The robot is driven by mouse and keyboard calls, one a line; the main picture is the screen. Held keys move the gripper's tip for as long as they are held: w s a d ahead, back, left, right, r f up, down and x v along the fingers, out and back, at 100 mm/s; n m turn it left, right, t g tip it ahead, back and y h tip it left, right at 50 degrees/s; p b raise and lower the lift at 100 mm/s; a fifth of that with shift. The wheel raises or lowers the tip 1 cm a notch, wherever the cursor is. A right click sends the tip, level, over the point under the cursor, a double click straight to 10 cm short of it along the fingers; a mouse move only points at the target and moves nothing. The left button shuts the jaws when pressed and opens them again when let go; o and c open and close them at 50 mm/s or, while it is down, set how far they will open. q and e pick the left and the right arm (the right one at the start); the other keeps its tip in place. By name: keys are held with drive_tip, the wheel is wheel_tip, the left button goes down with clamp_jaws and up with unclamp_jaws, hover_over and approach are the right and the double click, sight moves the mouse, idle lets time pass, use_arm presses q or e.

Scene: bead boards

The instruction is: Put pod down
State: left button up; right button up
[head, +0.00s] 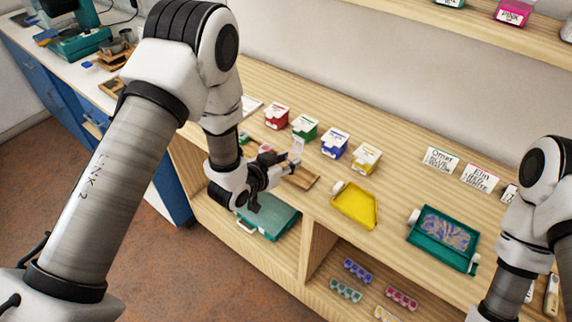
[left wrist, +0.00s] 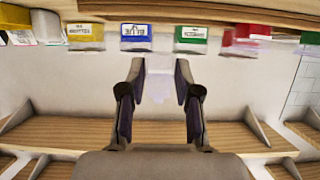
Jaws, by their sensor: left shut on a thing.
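My left gripper (head: 286,166) is shut on a small pale, see-through pod (head: 297,148), held above the wooden bench top near its front edge. In the left wrist view the pod (left wrist: 160,82) shows faintly between the two dark fingers (left wrist: 158,88), and its outline is hard to make out. Below the gripper lies a small brown board or mat (head: 303,179). My right arm shows at the right of the head view, but its gripper is out of the picture.
Red (head: 276,116), green (head: 305,127), blue (head: 335,143) and yellow (head: 366,158) boxes stand in a row behind the gripper. A yellow tray (head: 355,205) and a teal tray (head: 426,248) with a patterned inside lie to the right. Name cards (head: 441,160) stand at the back.

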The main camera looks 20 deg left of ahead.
sight(287, 164)
use_arm(q)
drive_tip(key=shift+w+a, duration=0.35)
drive_tip(key=shift+w, duration=0.25)
drive_tip(key=f, duration=0.1)
drive_tip(key=f+p, duration=0.1)
drive_tip(key=f, duration=0.1)
drive_tip(key=shift+s+d, duration=0.1)
drive_tip(key=shift+d, duration=0.1)
drive_tip(key=shift+f, duration=0.45)
drive_tip(key=o, duration=0.9)
